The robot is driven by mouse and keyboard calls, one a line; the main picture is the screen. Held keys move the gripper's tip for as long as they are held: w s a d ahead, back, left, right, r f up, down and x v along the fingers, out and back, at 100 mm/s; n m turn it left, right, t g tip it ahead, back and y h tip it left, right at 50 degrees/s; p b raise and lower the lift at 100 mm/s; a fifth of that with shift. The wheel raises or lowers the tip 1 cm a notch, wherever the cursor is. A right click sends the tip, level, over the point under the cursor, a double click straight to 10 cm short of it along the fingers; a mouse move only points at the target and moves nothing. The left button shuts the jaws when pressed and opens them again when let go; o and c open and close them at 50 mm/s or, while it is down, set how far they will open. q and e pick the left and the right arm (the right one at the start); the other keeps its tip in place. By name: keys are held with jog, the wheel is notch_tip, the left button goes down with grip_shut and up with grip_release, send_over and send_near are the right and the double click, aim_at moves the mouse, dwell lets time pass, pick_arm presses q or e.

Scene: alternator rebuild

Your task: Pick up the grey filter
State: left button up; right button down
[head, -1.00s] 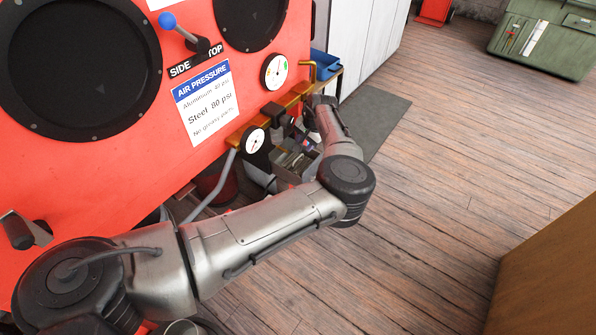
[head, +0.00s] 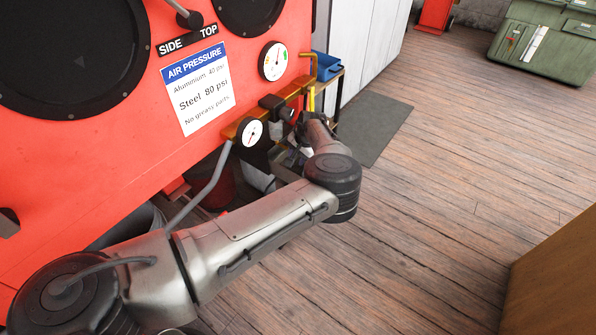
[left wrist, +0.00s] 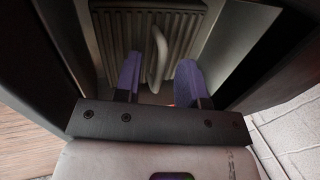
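The grey filter (left wrist: 183,28) fills the top middle of the left wrist view as a ribbed grey panel. A curved upright handle (left wrist: 158,50) stands out from its face. My left gripper (left wrist: 160,64) is open, its two purple fingertips apart on either side of the handle. I cannot tell whether either finger touches it. In the head view my left arm reaches to the low area beside the red cabinet, and its gripper is small and largely hidden there behind the arm and fittings. I cannot make out the filter clearly in that view. My right gripper is not in view.
The red cabinet (head: 120,150) with its air pressure sign (head: 197,88) stands on the left. A brass pipe with a gauge (head: 250,133) runs close to my left wrist. A blue bin (head: 326,65) sits beyond. The wooden floor (head: 430,190) on the right is open.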

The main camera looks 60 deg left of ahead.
pick_arm(q)
jog(key=shift+a+f, duration=0.1)
jog(key=shift+f, duration=0.2)
jog(key=shift+c, duration=0.5)
grip_shut()
